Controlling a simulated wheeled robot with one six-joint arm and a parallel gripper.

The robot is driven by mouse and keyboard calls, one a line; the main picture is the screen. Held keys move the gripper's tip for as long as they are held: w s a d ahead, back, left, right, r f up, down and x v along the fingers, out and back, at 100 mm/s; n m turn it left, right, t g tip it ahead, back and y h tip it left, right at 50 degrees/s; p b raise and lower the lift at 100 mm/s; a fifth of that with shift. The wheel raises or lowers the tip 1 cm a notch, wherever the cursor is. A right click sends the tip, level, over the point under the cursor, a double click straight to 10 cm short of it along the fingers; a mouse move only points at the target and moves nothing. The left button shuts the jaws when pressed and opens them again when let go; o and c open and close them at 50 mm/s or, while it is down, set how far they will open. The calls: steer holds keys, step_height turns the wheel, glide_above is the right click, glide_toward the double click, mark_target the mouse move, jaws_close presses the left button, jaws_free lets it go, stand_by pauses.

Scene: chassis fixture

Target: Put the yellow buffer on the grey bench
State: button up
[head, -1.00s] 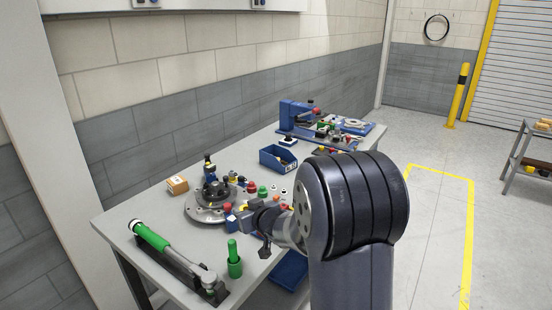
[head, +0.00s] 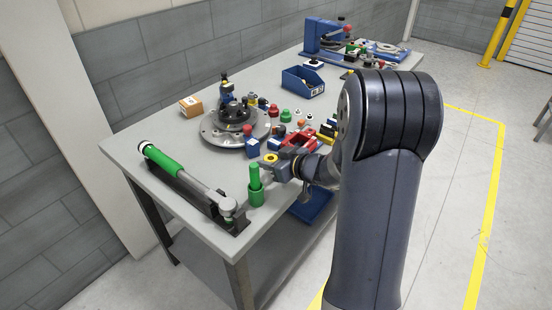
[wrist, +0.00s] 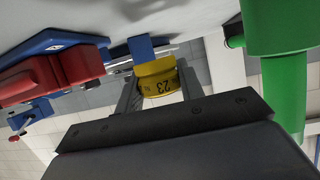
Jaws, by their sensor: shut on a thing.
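The yellow buffer (wrist: 158,80), marked "23", sits between the two fingers of my gripper (wrist: 158,92) in the wrist view. My gripper is shut on it. In the head view the buffer (head: 270,158) shows as a small yellow patch at the tip of my gripper (head: 272,165). It is close to the front edge of the grey bench (head: 140,131), beside the green holder. I cannot tell its exact height over the bench top. A blue block (wrist: 140,47) lies behind the buffer in the wrist view.
A green holder with an upright green stick (head: 256,190) stands just left of my gripper. A green-handled tool (head: 165,160) lies in a black cradle. A round metal fixture (head: 212,133), red and blue parts (head: 298,142) and a blue bin (head: 303,80) stand beyond. The far left bench corner is bare.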

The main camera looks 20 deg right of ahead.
steer(key=shift+f+b, duration=0.35)
steer(key=shift+f, duration=1.9)
steer(key=shift+f, duration=0.2)
steer(key=o, duration=1)
steer(key=shift+s+d+r, duration=0.15)
steer(key=shift+r, duration=0.2)
steer(key=v, duration=1.1)
steer(key=shift+s+p, duration=0.3)
steer(key=shift+p, duration=0.1)
steer(key=shift+d, duration=0.1)
